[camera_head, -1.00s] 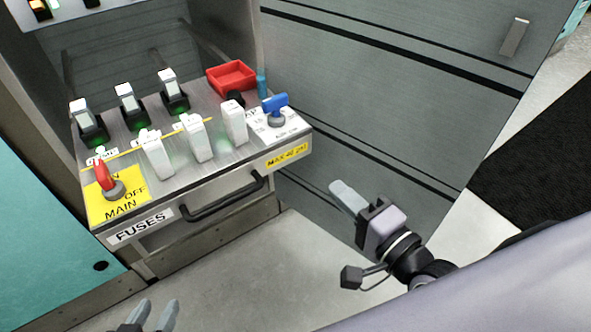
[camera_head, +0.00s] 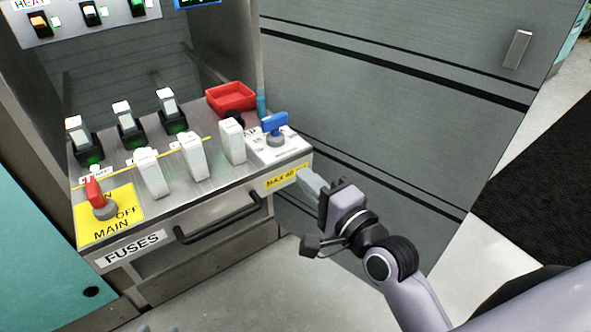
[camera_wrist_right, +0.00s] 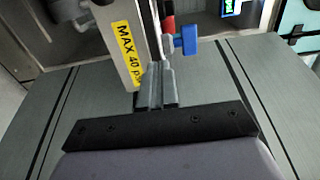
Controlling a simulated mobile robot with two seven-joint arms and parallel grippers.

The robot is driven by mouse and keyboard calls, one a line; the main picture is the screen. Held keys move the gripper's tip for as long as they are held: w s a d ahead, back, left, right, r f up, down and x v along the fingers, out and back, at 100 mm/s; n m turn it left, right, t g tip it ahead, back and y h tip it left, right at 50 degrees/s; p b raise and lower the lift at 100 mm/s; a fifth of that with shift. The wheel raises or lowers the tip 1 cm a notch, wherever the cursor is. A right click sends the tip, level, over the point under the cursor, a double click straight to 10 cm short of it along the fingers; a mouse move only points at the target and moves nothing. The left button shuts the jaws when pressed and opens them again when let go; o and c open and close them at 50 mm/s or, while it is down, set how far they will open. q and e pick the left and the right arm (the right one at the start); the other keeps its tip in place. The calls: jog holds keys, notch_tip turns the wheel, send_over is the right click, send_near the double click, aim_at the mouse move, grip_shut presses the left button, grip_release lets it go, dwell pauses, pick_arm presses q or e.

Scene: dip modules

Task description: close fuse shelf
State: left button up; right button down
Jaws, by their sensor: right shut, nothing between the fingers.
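The fuse shelf (camera_head: 205,205) is a metal drawer marked FUSES, pulled out of its cabinet, with a dark bar handle (camera_head: 218,217) on its front. My right gripper (camera_head: 303,178) is shut and empty at the right end of the shelf front, close to the yellow label; I cannot tell if it touches. In the right wrist view its shut fingers (camera_wrist_right: 158,85) lie beside the yellow label (camera_wrist_right: 126,52). Only the fingertips of my left gripper (camera_head: 158,328) show at the bottom edge; their state is unclear.
On the shelf stand several white fuses (camera_head: 194,157), a red switch (camera_head: 96,193), a blue switch (camera_head: 275,124) and a red tray (camera_head: 231,97). A grey panel (camera_head: 400,110) with a handle is to the right. The floor in front is clear.

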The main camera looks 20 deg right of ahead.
aim_at(286, 159)
jog(key=x, duration=0.3)
jog(key=shift+w+b, duration=0.15)
jog(key=shift+b, duration=0.25)
pick_arm(q)
jog(key=shift+w+d+h, duration=0.3)
jog(key=shift+d+h, duration=0.1)
jog(key=shift+d, duration=0.25)
pick_arm(e)
jog(key=shift+w+a, duration=0.15)
jog(key=shift+w, duration=0.35)
pick_arm(q)
jog(key=shift+r, duration=0.1)
